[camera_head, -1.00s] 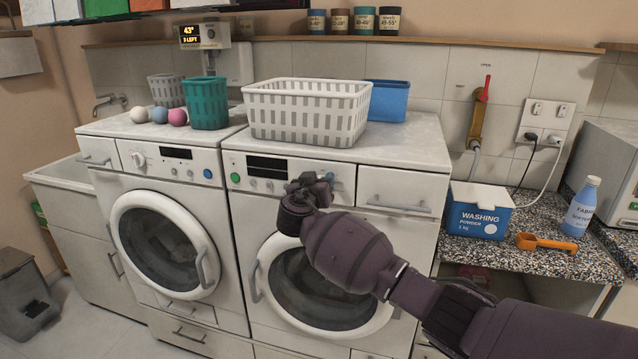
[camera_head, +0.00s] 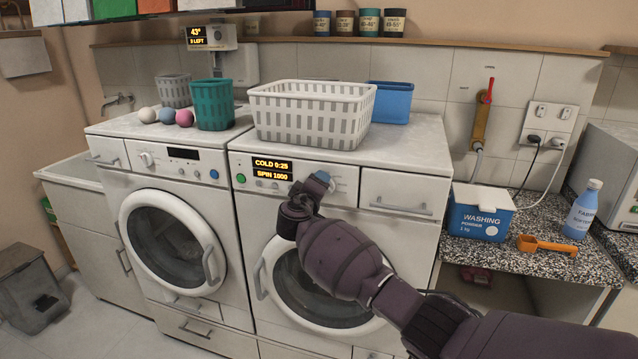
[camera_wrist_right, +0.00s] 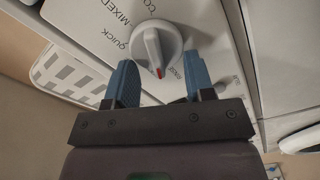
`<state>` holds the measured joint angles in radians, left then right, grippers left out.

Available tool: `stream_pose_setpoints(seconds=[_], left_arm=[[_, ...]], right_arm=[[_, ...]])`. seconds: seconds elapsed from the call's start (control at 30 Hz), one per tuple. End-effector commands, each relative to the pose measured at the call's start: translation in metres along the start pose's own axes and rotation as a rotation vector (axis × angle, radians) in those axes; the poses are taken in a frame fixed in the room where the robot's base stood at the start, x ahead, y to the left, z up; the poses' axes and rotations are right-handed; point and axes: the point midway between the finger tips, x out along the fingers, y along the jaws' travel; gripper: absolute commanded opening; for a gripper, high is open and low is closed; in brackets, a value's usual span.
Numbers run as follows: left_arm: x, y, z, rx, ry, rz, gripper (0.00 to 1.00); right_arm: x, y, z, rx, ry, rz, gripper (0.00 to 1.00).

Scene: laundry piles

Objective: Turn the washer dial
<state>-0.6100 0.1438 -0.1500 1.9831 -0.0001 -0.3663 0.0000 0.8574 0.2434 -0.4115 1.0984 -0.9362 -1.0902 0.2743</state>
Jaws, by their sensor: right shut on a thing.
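The washer dial (camera_wrist_right: 156,46) is a white knob with a raised grip bar and a red mark, which points toward my gripper in the wrist view. Printed labels around it include MIXED and QUICK. My right gripper (camera_wrist_right: 160,82) has its blue fingers on either side of the dial and is shut on it. In the head view my right gripper (camera_head: 312,188) is at the control panel of the right-hand machine and hides the dial. That machine's display (camera_head: 272,170) is lit and reads COLD 0:25, SPIN 1000. My left gripper is not in view.
A white basket (camera_head: 312,112) and a blue bin (camera_head: 391,102) stand on the right-hand machine. A second machine (camera_head: 172,245) stands to its left. A washing powder box (camera_head: 480,212), orange scoop (camera_head: 546,245) and bottle (camera_head: 583,210) are on the speckled counter.

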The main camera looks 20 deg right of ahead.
Motion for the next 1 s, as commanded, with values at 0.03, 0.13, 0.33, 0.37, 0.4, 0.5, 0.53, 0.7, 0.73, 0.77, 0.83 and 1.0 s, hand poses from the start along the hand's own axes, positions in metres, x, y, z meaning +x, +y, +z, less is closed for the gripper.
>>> stream_pose_setpoints(seconds=[0.03,0.13,0.33,0.37,0.4,0.5,0.53,0.7,0.73,0.77,0.83,1.0], left_arm=[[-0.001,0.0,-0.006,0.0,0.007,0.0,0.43],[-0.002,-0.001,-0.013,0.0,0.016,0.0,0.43],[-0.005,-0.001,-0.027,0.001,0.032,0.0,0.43],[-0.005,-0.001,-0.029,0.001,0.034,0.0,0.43],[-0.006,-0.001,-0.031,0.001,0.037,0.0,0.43],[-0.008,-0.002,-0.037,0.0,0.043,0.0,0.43],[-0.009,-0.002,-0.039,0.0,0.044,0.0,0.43],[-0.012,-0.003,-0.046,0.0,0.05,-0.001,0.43],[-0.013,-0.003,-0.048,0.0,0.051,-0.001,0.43],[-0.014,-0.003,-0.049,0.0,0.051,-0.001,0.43],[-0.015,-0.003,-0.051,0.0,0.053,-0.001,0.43],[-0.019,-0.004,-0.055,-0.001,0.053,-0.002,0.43]], right_arm=[[0.0,0.001,-0.001,-0.045,0.0,0.001,0.25],[0.0,-0.001,-0.001,-0.141,-0.001,0.0,0.25],[0.0,-0.004,0.0,-0.331,-0.001,0.001,0.25],[0.0,-0.004,0.0,-0.359,0.0,0.001,0.25],[0.0,-0.004,0.001,-0.398,-0.001,0.001,0.25],[0.0,-0.006,0.001,-0.493,0.0,0.001,0.25],[0.0,-0.006,0.001,-0.52,0.0,0.001,0.25],[0.0,-0.009,0.003,-0.672,0.0,0.001,0.25],[0.0,-0.009,0.003,-0.698,0.0,0.001,0.25],[0.0,-0.009,0.004,-0.722,0.0,0.001,0.25],[0.0,-0.01,0.004,-0.774,0.0,0.001,0.25],[0.0,-0.012,0.006,-0.88,0.0,0.001,0.25]])
